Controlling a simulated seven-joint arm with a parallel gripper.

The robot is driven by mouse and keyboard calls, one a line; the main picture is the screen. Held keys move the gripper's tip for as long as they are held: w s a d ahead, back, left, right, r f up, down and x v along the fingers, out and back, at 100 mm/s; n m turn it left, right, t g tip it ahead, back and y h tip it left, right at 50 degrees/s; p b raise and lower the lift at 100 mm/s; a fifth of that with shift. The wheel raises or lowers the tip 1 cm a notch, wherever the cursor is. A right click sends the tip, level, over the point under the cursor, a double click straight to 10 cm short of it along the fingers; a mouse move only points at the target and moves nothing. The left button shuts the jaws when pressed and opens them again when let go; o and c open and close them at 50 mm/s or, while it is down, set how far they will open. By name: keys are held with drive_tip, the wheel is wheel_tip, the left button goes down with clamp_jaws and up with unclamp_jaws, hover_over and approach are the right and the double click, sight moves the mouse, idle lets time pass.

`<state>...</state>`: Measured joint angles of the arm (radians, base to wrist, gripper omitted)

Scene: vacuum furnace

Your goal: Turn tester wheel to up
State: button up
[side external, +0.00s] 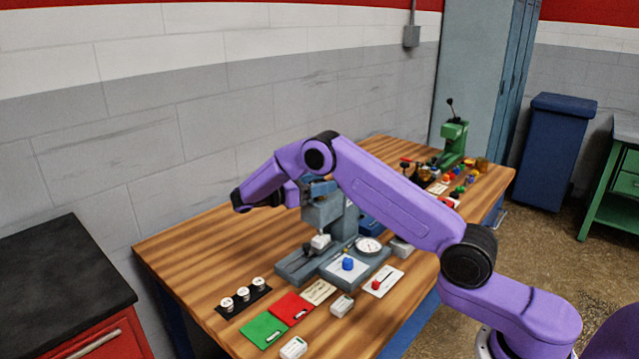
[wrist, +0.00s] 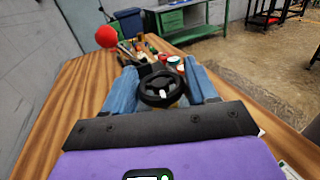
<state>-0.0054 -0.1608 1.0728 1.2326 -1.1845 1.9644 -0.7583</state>
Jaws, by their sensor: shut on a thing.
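The tester (side external: 322,212) is a grey-blue machine standing on the wooden bench in the side external view. Its wheel (wrist: 160,101) is a black spoked handwheel in the middle of the wrist view. My gripper (wrist: 163,88) is at the wheel, with a blue-grey finger on each side of it. The gripper is shut on the wheel; the exact contact is hard to see. In the side external view my arm reaches over the tester and hides most of the gripper and the wheel.
A red ball knob (wrist: 107,37) shows close to the gripper's left. A dial gauge (side external: 368,245), a blue knob (side external: 348,264), green (side external: 263,331) and red (side external: 292,309) cards lie in front of the tester. A green press (side external: 454,142) stands at the bench's far end.

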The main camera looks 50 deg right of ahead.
idle(0.3)
drive_tip(key=o, duration=0.9)
drive_tip(key=shift+o, duration=0.2)
drive_tip(key=shift+a, duration=0.1)
drive_tip(key=shift+v, duration=2.45)
wheel_tip(320, 180, up, 7)
